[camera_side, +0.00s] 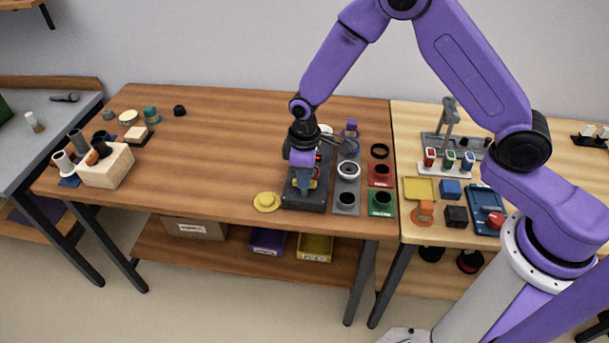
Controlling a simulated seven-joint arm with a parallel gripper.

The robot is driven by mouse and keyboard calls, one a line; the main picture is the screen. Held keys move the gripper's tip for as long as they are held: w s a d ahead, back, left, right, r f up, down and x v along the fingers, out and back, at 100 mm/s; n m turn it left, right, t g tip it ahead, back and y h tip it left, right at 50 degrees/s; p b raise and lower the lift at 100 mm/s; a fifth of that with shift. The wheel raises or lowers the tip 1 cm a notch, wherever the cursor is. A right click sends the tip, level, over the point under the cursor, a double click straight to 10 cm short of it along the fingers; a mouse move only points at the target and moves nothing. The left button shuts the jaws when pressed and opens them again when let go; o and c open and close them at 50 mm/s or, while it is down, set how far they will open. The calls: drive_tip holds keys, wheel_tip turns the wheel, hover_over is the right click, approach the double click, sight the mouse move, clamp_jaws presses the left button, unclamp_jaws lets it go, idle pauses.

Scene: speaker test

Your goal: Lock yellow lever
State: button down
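A dark grey box-shaped device (302,203) stands near the front edge of the brown wooden table. A small yellow part (313,183), which looks like the yellow lever, shows on it just right of my gripper. A small red part (318,157) shows further back on the device. My gripper (304,186) points down over the device, right at the yellow part. Whether it touches the lever cannot be made out. My gripper and wrist hide much of the device's top, and the fingers are too small to judge. The lever's position is unclear.
A yellow round piece (266,202) lies left of the device. Grey, red and green holders (382,203) stand close on its right. A wooden block with cylinders (106,167) is at the far left. The table's middle left is clear. A second table (415,228) with small blocks adjoins at right.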

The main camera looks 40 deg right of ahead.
drive_tip(key=shift+m, duration=0.4)
drive_tip(key=m, duration=0.3)
drive_tip(key=shift+m, duration=0.4)
drive_tip(key=m, duration=0.9)
drive_tip(key=shift+m, duration=2.2)
drive_tip(key=c, duration=1.1)
unclamp_jaws()
drive_tip(key=shift+c, duration=0.2)
